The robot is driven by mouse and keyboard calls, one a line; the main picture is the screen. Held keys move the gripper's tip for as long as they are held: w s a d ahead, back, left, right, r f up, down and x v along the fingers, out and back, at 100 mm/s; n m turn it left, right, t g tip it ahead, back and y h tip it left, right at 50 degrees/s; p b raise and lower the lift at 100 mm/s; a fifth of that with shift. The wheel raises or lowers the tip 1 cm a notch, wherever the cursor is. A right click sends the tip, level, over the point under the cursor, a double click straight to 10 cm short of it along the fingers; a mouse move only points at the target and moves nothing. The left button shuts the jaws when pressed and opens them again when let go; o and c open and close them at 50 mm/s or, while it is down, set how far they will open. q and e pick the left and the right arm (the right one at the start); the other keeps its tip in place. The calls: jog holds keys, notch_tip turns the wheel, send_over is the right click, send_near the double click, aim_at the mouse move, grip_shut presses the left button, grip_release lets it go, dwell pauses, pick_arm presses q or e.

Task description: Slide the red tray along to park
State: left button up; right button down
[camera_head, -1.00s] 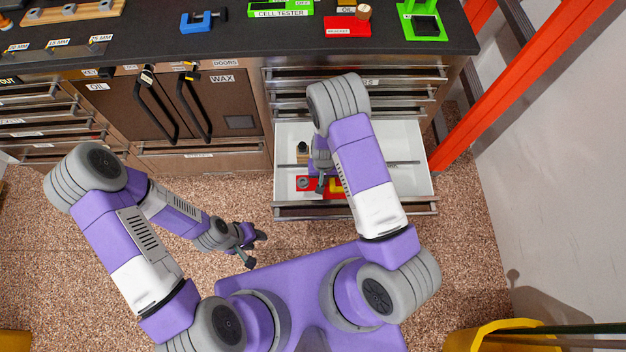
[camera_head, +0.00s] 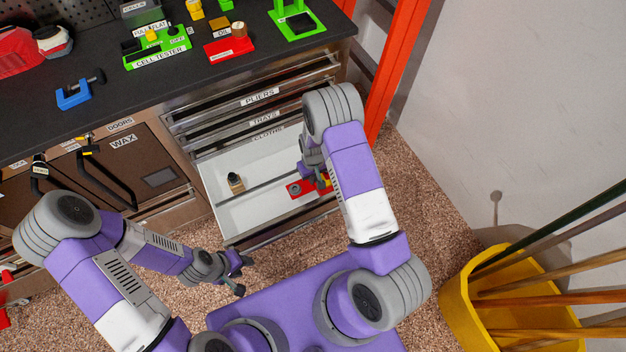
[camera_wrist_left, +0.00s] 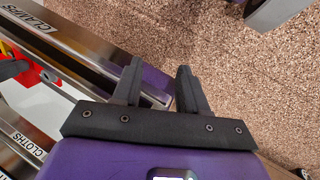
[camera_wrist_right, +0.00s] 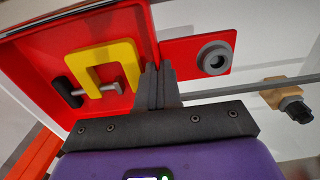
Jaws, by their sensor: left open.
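The red tray (camera_head: 303,189) lies in the open white drawer, near its front right part. In the right wrist view the tray (camera_wrist_right: 113,20) holds a yellow clamp (camera_wrist_right: 103,55) with a grey screw and black handle. A flat red tab with a grey ring (camera_wrist_right: 215,58) sits at its side. My right gripper (camera_wrist_right: 158,72) has its fingers close together at the tray's wall beside the tab, and looks shut on that wall. In the head view my right arm hides part of the tray. My left gripper (camera_head: 241,275) is open and empty, in front of the drawer (camera_wrist_left: 160,88).
The worktop above holds a blue vise (camera_head: 73,96) and green stands. A yellow bin with poles (camera_head: 455,300) stands at right. A red post (camera_head: 395,70) rises behind.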

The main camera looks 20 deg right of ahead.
jog(key=shift+w+d, duration=0.1)
jog(key=shift+d, duration=0.2)
jog(key=c, duration=1.6)
grip_release()
notch_tip(320, 180, up, 8)
jog(key=p, duration=0.2)
jog(key=shift+f+p, duration=0.15)
jog(key=shift+p, duration=0.15)
jog(key=shift+f, duration=0.1)
